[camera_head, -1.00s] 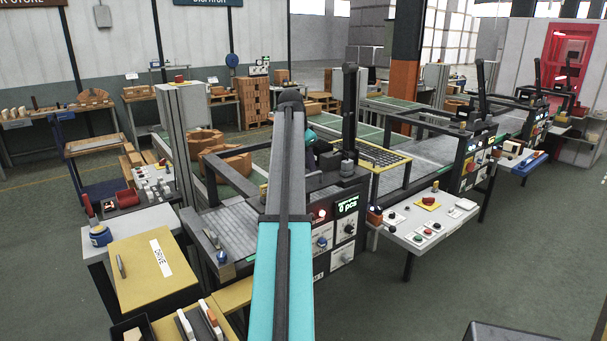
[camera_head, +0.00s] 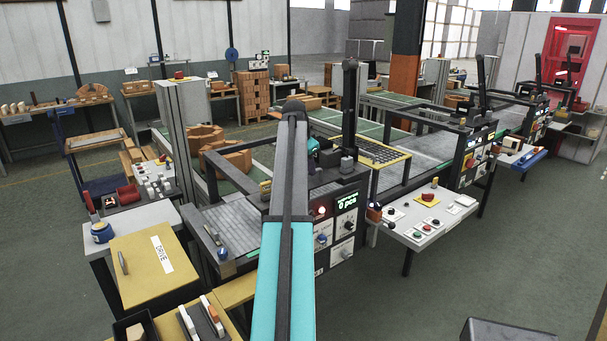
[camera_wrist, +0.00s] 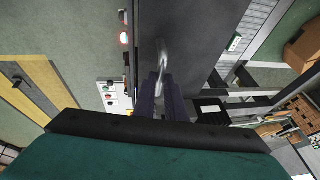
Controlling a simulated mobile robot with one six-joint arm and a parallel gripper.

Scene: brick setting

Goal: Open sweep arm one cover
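In the wrist view my gripper's two dark fingers (camera_wrist: 160,98) point at a curved silver handle (camera_wrist: 162,58). The handle stands at the left edge of a flat dark grey panel (camera_wrist: 192,40), which looks like the cover. The fingers are close together around or just short of the handle's near end. I cannot tell whether they grip it. The panel looks flat. In the head view my arm hides much of the machine (camera_head: 335,215) with the "0 pcs" display, and the fingers and handle cannot be made out there.
A grey side table (camera_head: 425,222) with buttons stands right of the machine. A yellow panel marked "DRIVE" (camera_head: 150,275) is on the left. A frame with bars (camera_wrist: 255,95) lies right of the fingers in the wrist view. Open green floor (camera_head: 420,300) lies front right.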

